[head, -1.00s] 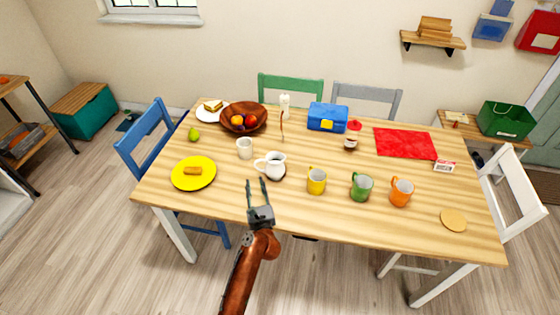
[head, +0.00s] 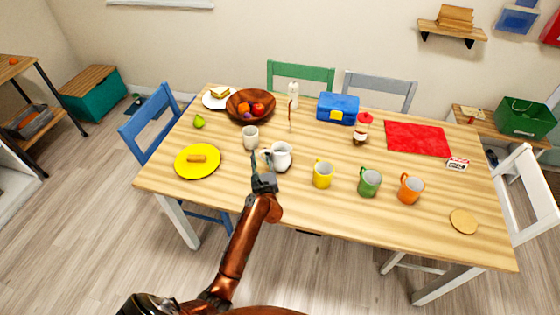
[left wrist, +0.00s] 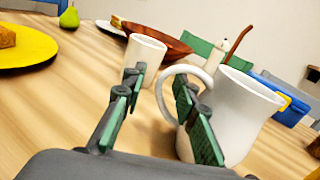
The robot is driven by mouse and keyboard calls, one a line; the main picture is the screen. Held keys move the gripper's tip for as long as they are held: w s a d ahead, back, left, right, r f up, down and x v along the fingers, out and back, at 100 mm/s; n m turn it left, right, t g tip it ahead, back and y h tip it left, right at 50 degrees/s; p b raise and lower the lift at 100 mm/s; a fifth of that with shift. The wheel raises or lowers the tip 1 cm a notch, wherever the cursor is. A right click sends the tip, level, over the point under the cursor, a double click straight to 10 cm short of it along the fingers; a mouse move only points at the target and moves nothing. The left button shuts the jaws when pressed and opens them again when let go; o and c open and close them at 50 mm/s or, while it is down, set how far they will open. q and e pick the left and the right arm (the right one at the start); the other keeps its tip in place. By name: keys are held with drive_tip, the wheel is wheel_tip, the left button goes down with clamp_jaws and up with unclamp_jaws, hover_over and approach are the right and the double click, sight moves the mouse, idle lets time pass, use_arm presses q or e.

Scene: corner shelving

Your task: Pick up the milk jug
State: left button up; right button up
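The milk jug is the white jug (head: 281,157) standing upright on the table, and it fills the right of the left wrist view (left wrist: 238,112). Its handle points left. My left gripper (head: 262,163) is at the jug's handle side, low over the table. In the left wrist view the left gripper (left wrist: 160,88) is open, with its right finger overlapping the handle loop and the outer curve of the handle showing between the fingers. Whether a finger touches the handle I cannot tell. My right gripper is out of view.
A white cup (head: 250,138) stands just behind left of the jug. A yellow mug (head: 323,174), green mug (head: 369,183) and orange mug (head: 410,190) stand to the right. A yellow plate (head: 184,170) lies left. The table front (head: 300,212) is clear.

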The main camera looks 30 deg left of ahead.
use_arm(q)
clamp_jaws()
idle(0.3)
drive_tip(key=shift+r, duration=0.2)
idle(0.4)
